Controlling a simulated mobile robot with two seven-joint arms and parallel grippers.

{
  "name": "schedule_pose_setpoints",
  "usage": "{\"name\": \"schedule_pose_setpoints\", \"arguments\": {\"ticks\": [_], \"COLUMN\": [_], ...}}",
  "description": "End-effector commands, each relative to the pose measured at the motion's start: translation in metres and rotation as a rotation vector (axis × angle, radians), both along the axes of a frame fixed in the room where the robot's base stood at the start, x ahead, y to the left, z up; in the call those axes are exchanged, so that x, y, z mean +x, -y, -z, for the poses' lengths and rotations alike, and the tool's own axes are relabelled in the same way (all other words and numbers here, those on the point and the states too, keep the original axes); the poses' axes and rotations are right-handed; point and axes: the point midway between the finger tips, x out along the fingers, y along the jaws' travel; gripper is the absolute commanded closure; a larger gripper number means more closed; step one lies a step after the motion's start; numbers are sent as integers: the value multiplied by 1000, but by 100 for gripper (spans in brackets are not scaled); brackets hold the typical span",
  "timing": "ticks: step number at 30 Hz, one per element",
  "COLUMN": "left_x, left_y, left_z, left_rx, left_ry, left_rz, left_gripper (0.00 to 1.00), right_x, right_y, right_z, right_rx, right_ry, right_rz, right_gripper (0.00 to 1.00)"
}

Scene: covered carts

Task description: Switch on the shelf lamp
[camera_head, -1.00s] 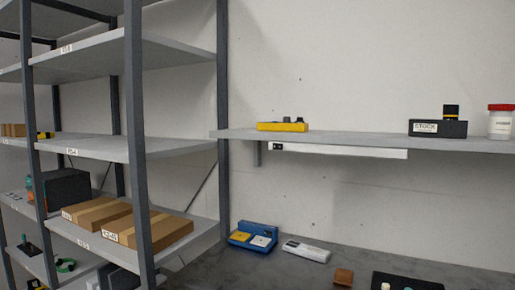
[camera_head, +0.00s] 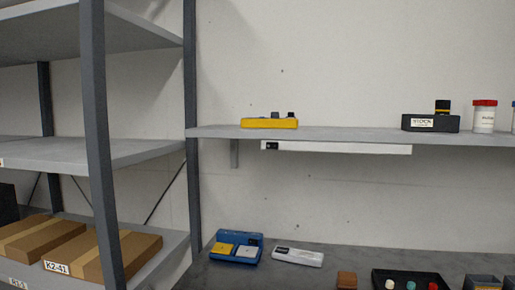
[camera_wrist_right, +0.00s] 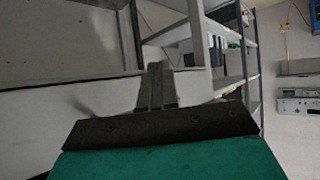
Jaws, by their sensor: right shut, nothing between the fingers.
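The shelf lamp (camera_head: 340,148) is a long white bar fixed under the wall shelf in the head view. A small black switch block (camera_head: 271,146) sits at its left end. The lamp shows no clear glow on the wall below it. My right gripper (camera_wrist_right: 157,75) shows only in the right wrist view, its fingers shut together and empty. It touches nothing that I can make out. Neither gripper is in the head view, so the distance from the right gripper to the lamp cannot be told. My left gripper is not in view.
The wall shelf (camera_head: 340,134) holds a yellow box (camera_head: 269,123), a black bin (camera_head: 430,124) and a white jar (camera_head: 484,118). A rack post (camera_head: 191,120) stands left. The worktop (camera_head: 210,272) below carries a blue tray (camera_head: 237,258), a white device (camera_head: 298,257) and a dark tray (camera_head: 410,275).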

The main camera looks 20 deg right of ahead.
Motion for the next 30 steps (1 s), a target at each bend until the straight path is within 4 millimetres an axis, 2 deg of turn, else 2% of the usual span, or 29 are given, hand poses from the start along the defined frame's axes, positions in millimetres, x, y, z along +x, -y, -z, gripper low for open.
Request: {"name": "schedule_pose_setpoints", "arguments": {"ticks": [14,17,23,30], "left_x": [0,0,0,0], "left_y": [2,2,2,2], "left_z": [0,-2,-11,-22], "left_rx": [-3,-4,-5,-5], "left_ry": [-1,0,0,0], "left_rz": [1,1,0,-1], "left_gripper": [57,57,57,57], "right_x": [-5,-4,-7,-28], "right_y": [2,3,8,19], "right_z": [4,-1,-30,-73], "right_rx": [-7,-12,-45,-95], "right_ry": [-15,-35,-179,-396], "right_rz": [-3,0,18,38], "right_gripper": [100,100,100,100]}}
